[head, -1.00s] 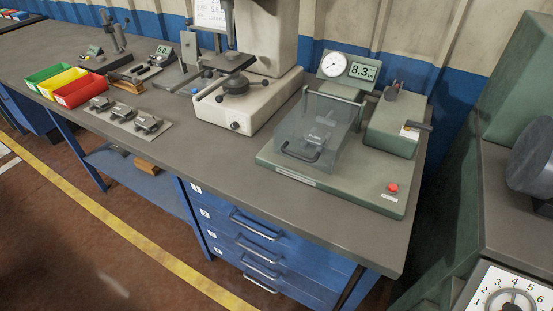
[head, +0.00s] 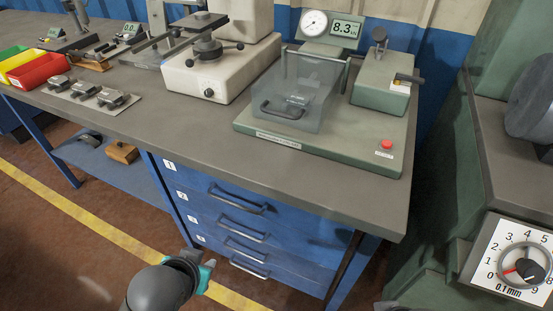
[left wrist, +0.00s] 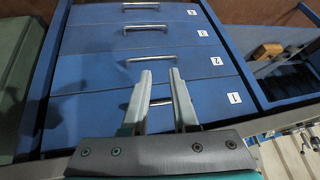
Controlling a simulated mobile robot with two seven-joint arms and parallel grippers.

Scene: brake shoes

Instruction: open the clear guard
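The clear guard (head: 291,92) is a see-through box with a dark handle (head: 282,110) low on its front face. It stands closed on the green test fixture (head: 335,140), over a small part. My left gripper (head: 208,268) is low in front of the blue drawers, well below the bench top and apart from the guard. In the left wrist view its two pale fingers (left wrist: 160,78) are spread with a gap and nothing between them; it is open. My right gripper does not show in either view.
The fixture carries a gauge and an 8.3 display (head: 345,29), a lever clamp (head: 385,80) and a red button (head: 386,144). Blue drawers (head: 240,215) with bar handles are under the bench. Bare bench top lies in front.

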